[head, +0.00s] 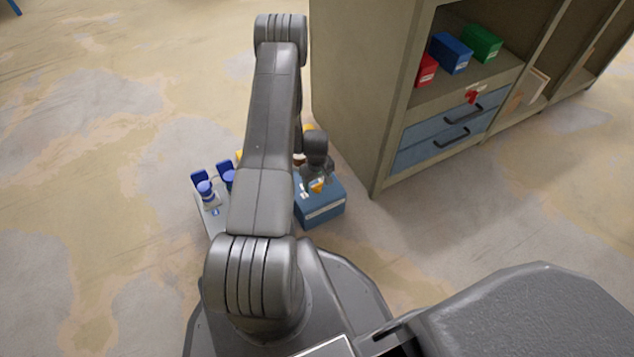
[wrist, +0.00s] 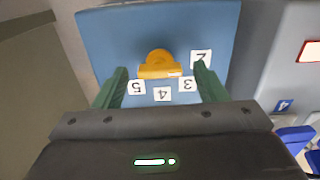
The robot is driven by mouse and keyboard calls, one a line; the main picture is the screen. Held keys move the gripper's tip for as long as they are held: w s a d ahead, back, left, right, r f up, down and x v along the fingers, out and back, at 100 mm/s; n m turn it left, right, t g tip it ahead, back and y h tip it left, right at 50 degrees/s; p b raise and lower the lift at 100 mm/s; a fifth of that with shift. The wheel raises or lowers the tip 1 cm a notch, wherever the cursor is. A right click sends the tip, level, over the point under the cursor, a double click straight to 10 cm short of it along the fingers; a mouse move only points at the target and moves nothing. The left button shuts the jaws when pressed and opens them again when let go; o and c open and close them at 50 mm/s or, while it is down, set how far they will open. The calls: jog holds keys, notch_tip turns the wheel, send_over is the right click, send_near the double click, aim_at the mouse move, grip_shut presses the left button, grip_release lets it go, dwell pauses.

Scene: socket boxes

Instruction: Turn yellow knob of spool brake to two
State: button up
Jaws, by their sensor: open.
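The yellow knob (wrist: 158,66) sits on the blue face of a box (wrist: 105,40), the spool brake as I take it. White labels 2 (wrist: 200,56), 3 (wrist: 187,84), 4 (wrist: 162,94) and 5 (wrist: 136,87) stand around it. The knob's bar lies about level in the wrist view; which number it points to I cannot tell. My gripper (wrist: 161,69) is open, its green fingers on the left and right of the knob, apparently without touching it. In the head view the blue box (head: 322,212) stands on the floor, partly hidden by my arm, with the knob (head: 318,186) below my gripper.
A grey box with blue knobs (head: 207,192) stands left of my arm; its edge shows at the right of the wrist view (wrist: 268,75). A shelf cabinet (head: 365,110) with blue drawers and red, blue and green boxes stands close by on the right. Open floor lies left.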

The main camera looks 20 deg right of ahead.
aim_at(317, 184)
notch_tip(317, 184, up, 14)
jog(key=p, duration=0.4)
jog(key=shift+f, duration=0.25)
notch_tip(317, 184, down, 14)
jog(key=b, duration=0.4)
jog(key=shift+r, duration=0.1)
jog(key=shift+m, duration=0.3)
